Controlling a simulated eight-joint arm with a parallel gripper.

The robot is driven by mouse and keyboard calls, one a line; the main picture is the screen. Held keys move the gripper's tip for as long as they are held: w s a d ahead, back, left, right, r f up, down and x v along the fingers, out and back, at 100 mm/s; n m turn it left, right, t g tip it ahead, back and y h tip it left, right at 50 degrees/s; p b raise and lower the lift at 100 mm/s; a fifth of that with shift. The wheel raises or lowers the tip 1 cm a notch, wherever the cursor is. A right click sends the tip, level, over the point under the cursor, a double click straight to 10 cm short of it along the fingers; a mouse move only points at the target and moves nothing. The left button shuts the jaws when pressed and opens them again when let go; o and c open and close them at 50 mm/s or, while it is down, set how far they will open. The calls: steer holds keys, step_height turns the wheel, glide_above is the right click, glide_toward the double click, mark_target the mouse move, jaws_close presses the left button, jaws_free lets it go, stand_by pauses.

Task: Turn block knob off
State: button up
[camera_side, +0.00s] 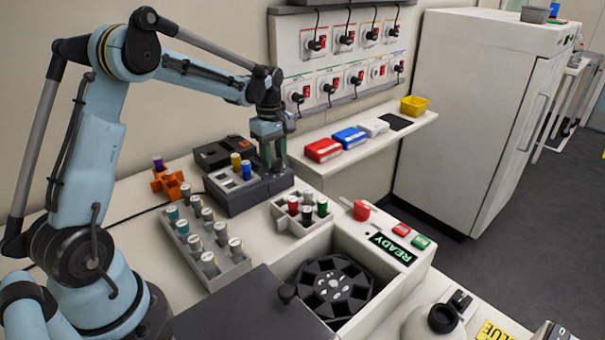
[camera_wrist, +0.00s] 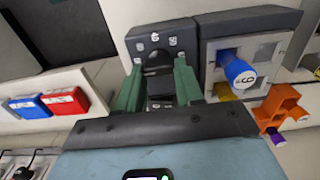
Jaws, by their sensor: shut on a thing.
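The block heater (camera_side: 236,201) is a dark grey box with a light well plate, on the bench beyond the vial rack. In the wrist view its control panel (camera_wrist: 185,40) carries small white marks around a black knob (camera_wrist: 157,61). My gripper (camera_wrist: 157,76) points at this panel with its green fingers on either side of the knob, shut on it. In the side view my gripper (camera_side: 273,157) reaches down onto the right end of the block, and its fingers hide the knob there. The knob's exact setting is hard to read.
A blue-capped vial (camera_wrist: 239,71) and a yellow-capped vial (camera_side: 235,160) stand in the block, close beside my gripper. An orange holder (camera_side: 171,183), a long vial rack (camera_side: 207,243), a small rack (camera_side: 300,215) and an open centrifuge (camera_side: 333,287) surround it. A shelf (camera_side: 372,140) is behind.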

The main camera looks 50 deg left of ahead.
steer(key=shift+a+r, duration=0.1)
stand_by(0.3)
steer(key=o, duration=1)
steer(key=shift+o, duration=0.2)
step_height(320, 180, up, 12)
